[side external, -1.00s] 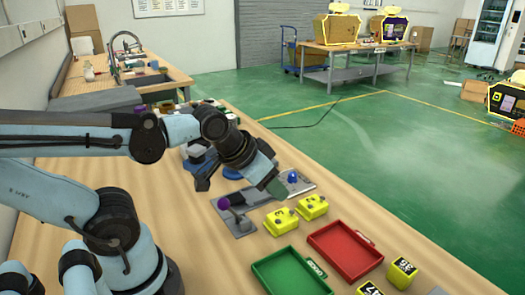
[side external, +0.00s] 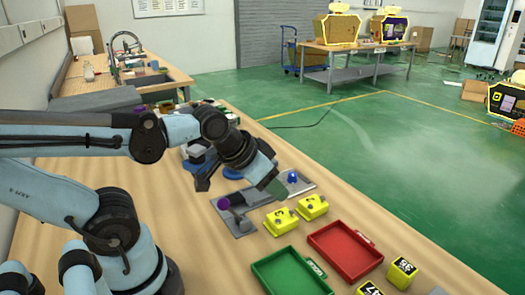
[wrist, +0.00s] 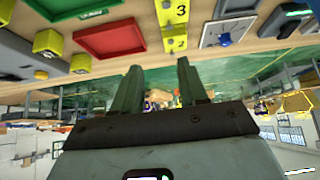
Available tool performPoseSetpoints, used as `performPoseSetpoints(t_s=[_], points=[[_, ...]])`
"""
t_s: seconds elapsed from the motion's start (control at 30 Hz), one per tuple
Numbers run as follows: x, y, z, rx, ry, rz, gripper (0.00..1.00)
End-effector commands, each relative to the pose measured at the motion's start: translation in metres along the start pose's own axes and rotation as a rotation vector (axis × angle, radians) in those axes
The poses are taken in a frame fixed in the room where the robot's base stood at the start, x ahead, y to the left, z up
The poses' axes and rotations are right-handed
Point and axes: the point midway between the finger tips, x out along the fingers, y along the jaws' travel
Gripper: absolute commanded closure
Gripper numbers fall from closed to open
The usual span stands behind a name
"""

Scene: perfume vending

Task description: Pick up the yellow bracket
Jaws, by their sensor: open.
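Two yellow bracket-like blocks stand on the wooden table in the side view, a nearer one (side external: 281,221) and a farther one (side external: 312,207).
A grey plate with a purple-knobbed lever (side external: 224,203) lies left of the blocks. A blue-knobbed plate (side external: 300,188) lies behind them. A green tray (side external: 280,277) and a red tray (side external: 345,250) stand in front, with numbered yellow cubes (side external: 401,273) to the right.

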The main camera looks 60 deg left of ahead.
Motion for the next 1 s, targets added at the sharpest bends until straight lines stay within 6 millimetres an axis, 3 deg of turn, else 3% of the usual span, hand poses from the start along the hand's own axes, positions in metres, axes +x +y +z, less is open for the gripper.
performPoseSetpoints(t_s=[0.07,0.4,0.77,1.0], points=[[0.0,0.0,0.0,0.0,0.0,0.0,0.57],[0.0,0.0,0.0,0.0,0.0,0.0,0.11],[0.0,-0.002,-0.003,0.0,-0.028,-0.003,0.11],[0.006,-0.011,-0.02,0.002,-0.224,-0.014,0.11]])
